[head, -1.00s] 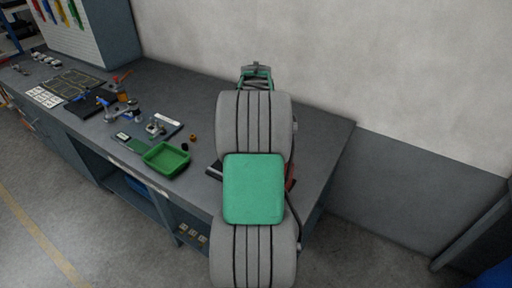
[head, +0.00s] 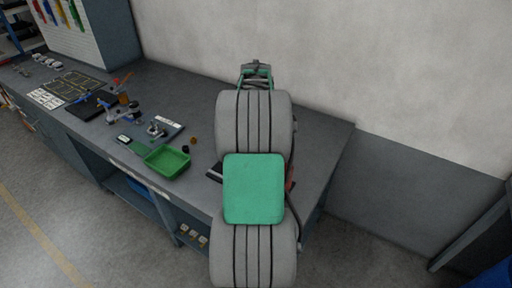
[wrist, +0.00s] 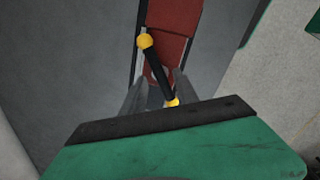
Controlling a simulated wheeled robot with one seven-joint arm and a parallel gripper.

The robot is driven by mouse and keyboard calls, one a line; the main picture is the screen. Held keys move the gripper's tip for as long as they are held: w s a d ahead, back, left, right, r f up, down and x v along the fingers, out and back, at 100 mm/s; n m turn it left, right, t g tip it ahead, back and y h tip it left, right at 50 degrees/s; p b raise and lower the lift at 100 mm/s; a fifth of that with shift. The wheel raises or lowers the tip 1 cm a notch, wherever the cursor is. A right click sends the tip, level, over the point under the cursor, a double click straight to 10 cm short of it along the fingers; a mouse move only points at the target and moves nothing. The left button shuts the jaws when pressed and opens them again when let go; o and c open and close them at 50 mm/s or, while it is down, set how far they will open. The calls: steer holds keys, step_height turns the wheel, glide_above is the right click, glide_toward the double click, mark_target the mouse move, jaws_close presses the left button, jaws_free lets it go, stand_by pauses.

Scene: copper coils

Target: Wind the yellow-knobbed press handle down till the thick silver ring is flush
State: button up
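In the wrist view the press handle is a black bar (wrist: 158,70) with a yellow knob (wrist: 146,41) at its upper end. A second yellow knob (wrist: 172,103) is at its lower end, partly behind my gripper's black edge. The handle lies slanted in front of the red press body (wrist: 178,14). My gripper (wrist: 157,84) has its two grey fingers apart, one on each side of the bar's lower part. I cannot tell whether they touch it. The thick silver ring is not identifiable. In the head view my arm covers most of the press; only a red bit (head: 290,180) shows.
The grey bench (head: 325,140) carries a green tray (head: 167,162) left of my arm, with small parts behind it. A dark mat and tools lie farther left. The wall (head: 400,80) is close behind the bench. The bench top right of my arm is clear.

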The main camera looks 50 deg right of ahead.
steer(key=shift+r+p, duration=1.35)
steer(key=shift+r, duration=1.05)
